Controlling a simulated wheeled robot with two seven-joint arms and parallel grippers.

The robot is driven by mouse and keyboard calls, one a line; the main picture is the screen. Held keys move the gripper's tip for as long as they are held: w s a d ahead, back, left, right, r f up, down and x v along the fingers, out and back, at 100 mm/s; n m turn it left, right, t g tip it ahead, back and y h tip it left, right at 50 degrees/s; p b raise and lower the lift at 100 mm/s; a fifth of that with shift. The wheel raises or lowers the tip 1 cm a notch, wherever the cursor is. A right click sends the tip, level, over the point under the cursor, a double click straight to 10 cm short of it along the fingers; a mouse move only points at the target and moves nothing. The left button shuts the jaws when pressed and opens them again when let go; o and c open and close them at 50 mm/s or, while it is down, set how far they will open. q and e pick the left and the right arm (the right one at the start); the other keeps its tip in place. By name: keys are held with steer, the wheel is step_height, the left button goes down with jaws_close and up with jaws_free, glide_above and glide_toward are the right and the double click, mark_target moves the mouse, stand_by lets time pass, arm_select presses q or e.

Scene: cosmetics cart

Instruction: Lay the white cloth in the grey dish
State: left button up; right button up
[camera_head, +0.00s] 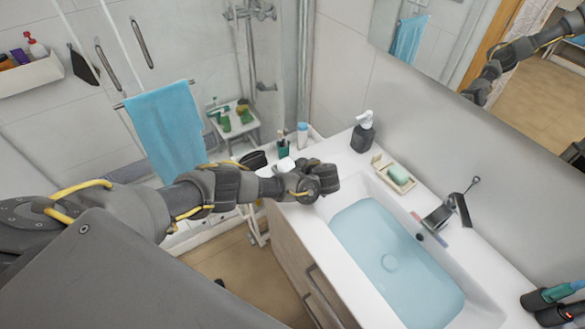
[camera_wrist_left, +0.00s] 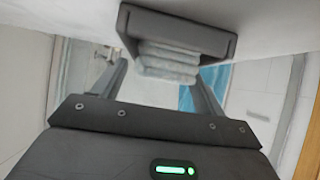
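The white cloth (camera_wrist_left: 168,64) is a folded, layered stack in the left wrist view. It sits in the grey dish (camera_wrist_left: 180,20), which rests on the white counter; this view looks upside down. My left gripper (camera_wrist_left: 158,85) is open, with one finger to each side of the cloth and bare space between. In the head view my left gripper (camera_head: 318,181) is over the counter's near left end. A white patch beside it (camera_head: 285,164) looks like the cloth; the dish is mostly hidden there.
A pale blue basin (camera_head: 395,265) fills the counter's middle. A soap dish (camera_head: 395,178), a dark pump bottle (camera_head: 363,132) and a tap (camera_head: 448,212) stand behind it. A green cup (camera_head: 284,149) and a small bottle (camera_head: 303,134) stand near the gripper. A blue towel (camera_head: 168,130) hangs left.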

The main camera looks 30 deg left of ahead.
arm_select(q)
steer(key=shift+r, duration=0.25)
steer(key=b+v, duration=0.1)
steer(key=v, duration=0.7)
steer(key=shift+d+b, duration=0.3)
steer(key=shift+b, duration=0.05)
steer(key=shift+p+v, duration=1.25)
steer(key=shift+v, duration=0.45)
steer(key=shift+r, duration=0.1)
steer(key=shift+s, duration=0.1)
